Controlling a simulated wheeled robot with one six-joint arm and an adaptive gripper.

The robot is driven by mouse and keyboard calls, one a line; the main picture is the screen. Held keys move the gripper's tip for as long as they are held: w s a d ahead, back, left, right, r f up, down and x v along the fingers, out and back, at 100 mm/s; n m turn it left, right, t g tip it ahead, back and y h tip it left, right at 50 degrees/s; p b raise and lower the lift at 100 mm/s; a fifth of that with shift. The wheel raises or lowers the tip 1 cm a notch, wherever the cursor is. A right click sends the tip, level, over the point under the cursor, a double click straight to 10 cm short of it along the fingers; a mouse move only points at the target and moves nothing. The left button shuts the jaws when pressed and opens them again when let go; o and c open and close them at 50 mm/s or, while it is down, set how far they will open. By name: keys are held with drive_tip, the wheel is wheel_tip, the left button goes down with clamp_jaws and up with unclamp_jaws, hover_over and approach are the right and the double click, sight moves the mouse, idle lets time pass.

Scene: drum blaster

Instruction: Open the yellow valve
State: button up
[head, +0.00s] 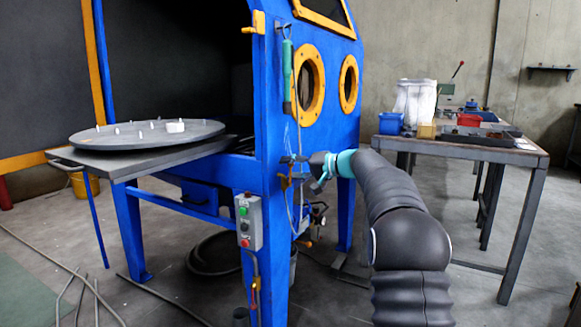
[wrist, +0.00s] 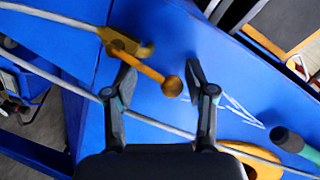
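The yellow valve (wrist: 150,70) is on the blue cabinet side in the wrist view. Its lever slants down to the right and ends in a round knob. In the head view it is a small yellow-brown part (head: 286,182) low on the cabinet's front corner, partly hidden by my gripper. My gripper (wrist: 160,76) is open, one finger on each side of the knob, the left finger close to the lever. I cannot tell whether a finger touches it. In the head view my gripper (head: 303,170) is right beside the valve, with nothing held.
The blue cabinet (head: 335,110) has yellow-ringed portholes. A hose and a green-handled tool (head: 287,75) hang above the valve. A grey control box (head: 248,222) is below left. A round turntable (head: 150,137) stands left, a workbench (head: 530,155) right.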

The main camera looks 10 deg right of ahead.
drive_tip(key=shift+r, duration=0.2)
drive_tip(key=shift+s+d+r, duration=0.1)
drive_tip(key=shift+s+d, duration=0.05)
drive_tip(key=v, duration=1.1)
drive_tip(key=shift+s+d, duration=0.15)
drive_tip(key=shift+s, duration=0.1)
